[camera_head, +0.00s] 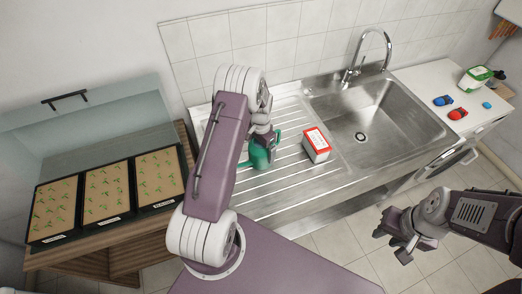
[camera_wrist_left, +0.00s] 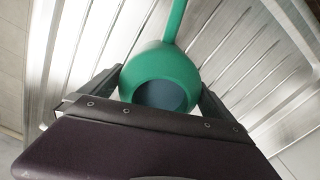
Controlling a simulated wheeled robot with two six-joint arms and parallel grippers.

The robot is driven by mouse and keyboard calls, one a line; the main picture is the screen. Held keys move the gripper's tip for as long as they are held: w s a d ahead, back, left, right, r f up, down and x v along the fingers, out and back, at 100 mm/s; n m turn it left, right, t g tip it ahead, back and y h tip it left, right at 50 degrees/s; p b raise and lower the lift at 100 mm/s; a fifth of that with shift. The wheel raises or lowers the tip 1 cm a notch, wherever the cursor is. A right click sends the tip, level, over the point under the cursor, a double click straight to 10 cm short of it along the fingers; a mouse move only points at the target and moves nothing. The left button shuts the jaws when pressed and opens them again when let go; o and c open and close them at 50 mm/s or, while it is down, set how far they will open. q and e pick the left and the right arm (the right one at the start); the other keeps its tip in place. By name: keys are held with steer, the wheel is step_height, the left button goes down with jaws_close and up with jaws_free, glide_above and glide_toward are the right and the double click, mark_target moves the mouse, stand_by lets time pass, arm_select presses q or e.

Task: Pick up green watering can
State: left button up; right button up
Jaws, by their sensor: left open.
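The green watering can (camera_head: 259,156) stands on the ribbed metal drainboard, left of the sink basin. My left arm partly covers it in the head view. In the left wrist view the can's round green body (camera_wrist_left: 165,70) and dark opening lie between the two fingers of my left gripper (camera_wrist_left: 160,85), with its spout or handle running up out of the picture. My left gripper (camera_head: 262,138) is open at the can; I cannot tell whether the fingers touch it. My right gripper (camera_head: 398,237) hangs over the floor at the lower right, away from the can, with its fingers apart.
A red and white box (camera_head: 316,146) stands on the drainboard right of the can. The sink basin (camera_head: 385,125) with its tap (camera_head: 368,52) is further right. Small red and blue items (camera_head: 457,114) and a green-white container (camera_head: 475,78) sit on the right counter. Seedling trays (camera_head: 108,190) are at left.

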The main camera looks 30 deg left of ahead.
arm_select(q)
steer(key=shift+s, duration=0.1)
steer(key=c, duration=1.8)
steer(key=shift+r, duration=0.1)
steer(key=shift+r, duration=0.45)
step_height(320, 180, up, 3)
steer(key=shift+r+b, duration=0.1)
steer(key=shift+b, duration=0.75)
steer(key=s+d+r+b, duration=0.1)
steer(key=d+r, duration=0.1)
steer(key=d, duration=0.1)
steer(key=s+d+r+b, duration=0.1)
steer(key=s+d+r, duration=0.1)
steer(key=d, duration=0.2)
steer(key=s+d+r, duration=0.2)
steer(key=d+r, duration=0.1)
steer(key=shift+d+b, duration=0.2)
steer(key=shift+b, duration=0.2)
